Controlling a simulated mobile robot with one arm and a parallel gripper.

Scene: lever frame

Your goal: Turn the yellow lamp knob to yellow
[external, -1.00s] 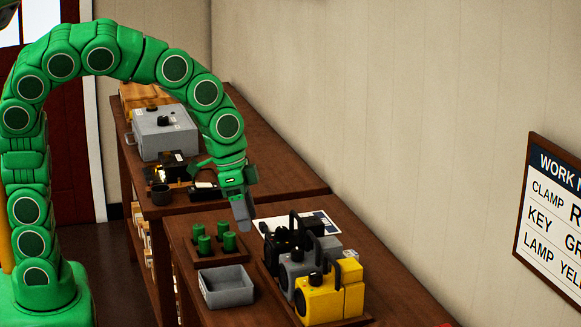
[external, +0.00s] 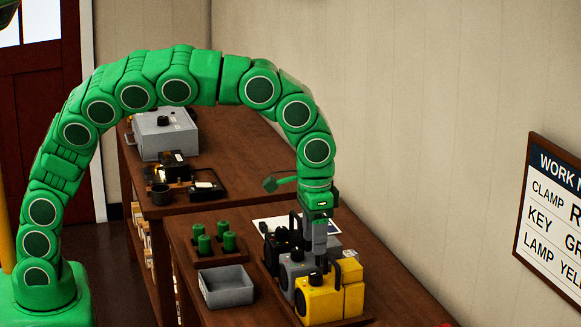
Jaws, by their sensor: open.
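The yellow lamp (external: 320,300) stands at the near end of a row of lamps on a wooden tray on the near bench. Its dark top knob (external: 316,278) shows just below my gripper (external: 319,262). My gripper points straight down over the yellow lamp, with its fingers at or just above the knob; I cannot tell whether they touch it. The jaws are open. The knob's marks and setting are too small to read. A wall sign (external: 556,215) reads LAMP followed by YEL, cut off by the picture edge.
A grey lamp (external: 290,270) and a black lamp (external: 277,245) stand close behind the yellow one, with raised handles. A grey bin (external: 226,288) and a rack of green cylinders (external: 217,240) are to the left. A grey box (external: 165,135) sits on the far bench.

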